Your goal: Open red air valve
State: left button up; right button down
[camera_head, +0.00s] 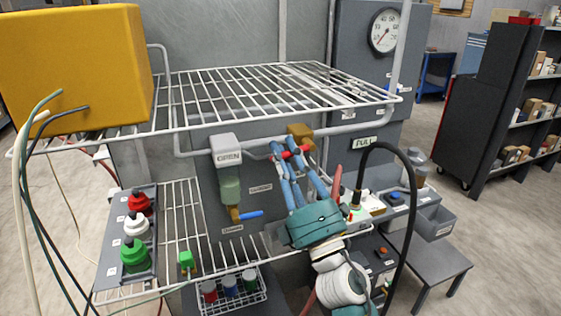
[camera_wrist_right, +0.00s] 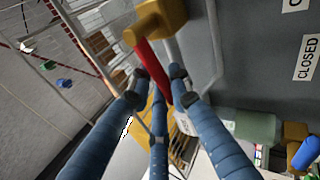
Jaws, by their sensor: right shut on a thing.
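The red air valve has a brass body (camera_head: 300,131) on the grey pipe under the wire shelf, with a red lever (camera_head: 303,149). In the right wrist view the brass body (camera_wrist_right: 160,25) is at the top, and the red lever (camera_wrist_right: 151,66) runs down from it between my fingers. My right gripper (camera_head: 291,153), with blue wrapped fingers, is shut on the red lever just below the valve body. Its fingertips (camera_wrist_right: 160,90) hide part of the lever. My left gripper is not in view.
A yellow box (camera_head: 75,65) stands on the upper wire shelf (camera_head: 270,90). Left of the valve hangs a filter unit (camera_head: 228,165) near an OPEN label, with a blue-handled valve (camera_head: 248,214) below. A black hose (camera_head: 408,190) arches right of my arm. A CLOSED label (camera_wrist_right: 305,57) is on the panel.

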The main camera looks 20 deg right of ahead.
jog(key=shift+r+m+t+h, duration=0.15)
jog(key=shift+r+m+h, duration=0.1)
jog(key=shift+m+h, duration=0.55)
jog(key=shift+r+m+t+h, duration=0.2)
jog(key=shift+m+h, duration=0.2)
jog(key=shift+m, duration=0.7)
jog(key=c, duration=1.6)
grip_release()
jog(key=shift+d, duration=0.1)
jog(key=shift+s+f, duration=0.1)
jog(key=s, duration=0.8)
jog(key=s+d, duration=0.1)
jog(key=s, duration=0.3)
jog(key=shift+s+f, duration=0.2)
jog(key=shift+s, duration=0.2)
